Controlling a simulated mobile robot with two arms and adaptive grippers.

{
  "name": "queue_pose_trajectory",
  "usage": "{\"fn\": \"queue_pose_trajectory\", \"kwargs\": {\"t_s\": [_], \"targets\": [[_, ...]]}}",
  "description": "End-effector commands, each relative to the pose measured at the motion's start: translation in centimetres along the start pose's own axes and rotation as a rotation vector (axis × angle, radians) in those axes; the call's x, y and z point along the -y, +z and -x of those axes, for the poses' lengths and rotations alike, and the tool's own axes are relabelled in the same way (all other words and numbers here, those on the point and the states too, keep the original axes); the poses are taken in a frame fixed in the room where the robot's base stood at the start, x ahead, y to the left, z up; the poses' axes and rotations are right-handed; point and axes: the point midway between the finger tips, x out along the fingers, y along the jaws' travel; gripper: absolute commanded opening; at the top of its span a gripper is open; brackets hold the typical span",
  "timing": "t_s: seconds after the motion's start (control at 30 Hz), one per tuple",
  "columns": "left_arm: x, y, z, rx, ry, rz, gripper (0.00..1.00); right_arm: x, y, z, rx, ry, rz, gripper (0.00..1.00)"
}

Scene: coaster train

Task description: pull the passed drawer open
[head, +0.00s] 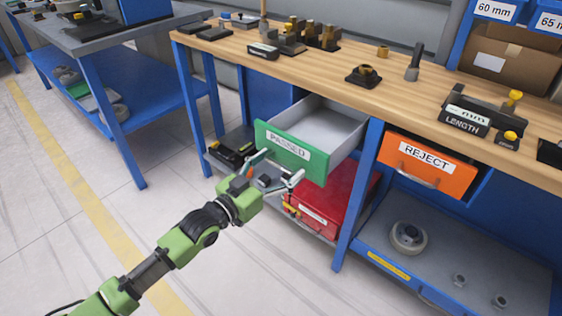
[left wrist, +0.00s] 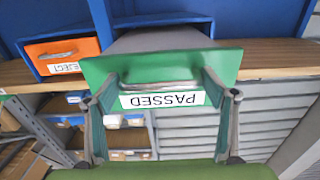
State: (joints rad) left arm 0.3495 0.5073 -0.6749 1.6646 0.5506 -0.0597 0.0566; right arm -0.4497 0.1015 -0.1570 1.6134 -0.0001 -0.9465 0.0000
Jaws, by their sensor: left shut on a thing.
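The green PASSED drawer (head: 300,160) stands pulled out of the workbench, and its empty-looking grey inside shows in the head view. In the left wrist view its green front (left wrist: 225,62) appears upside down, with the metal handle (left wrist: 160,86) between my fingers. My left gripper (head: 279,167) is at the drawer front and shut on its handle. The fingers look widely spread, and the exact contact is hard to see. My right gripper is not in view.
The orange REJECT drawer (head: 427,165) is to the right, near a blue bench leg (head: 357,195). A red box (head: 330,205) sits on the lower shelf below the drawer. Fixtures and gauges stand on the wooden worktop (head: 330,70). The floor (head: 60,190) at left is clear.

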Motion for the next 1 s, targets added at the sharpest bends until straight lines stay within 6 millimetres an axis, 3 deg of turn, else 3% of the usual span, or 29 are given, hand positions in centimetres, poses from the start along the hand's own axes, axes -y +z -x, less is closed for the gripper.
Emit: {"fn": "queue_pose_trajectory", "kwargs": {"t_s": [0.37, 0.4, 0.77, 1.0], "targets": [[-0.3, 0.2, 0.1, 0.002, 0.004, 0.005, 0.38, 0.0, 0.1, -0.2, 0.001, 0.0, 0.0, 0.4], [-0.3, 0.2, 0.1, 0.002, 0.004, 0.005, 0.82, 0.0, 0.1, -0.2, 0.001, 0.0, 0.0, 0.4], [-0.1, 0.2, 0.5, 0.002, 0.001, 0.002, 0.83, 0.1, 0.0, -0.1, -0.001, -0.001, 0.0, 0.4], [-0.1, 0.3, 4.4, 0.004, 0.001, 0.002, 0.83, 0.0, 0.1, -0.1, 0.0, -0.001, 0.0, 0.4]]}}
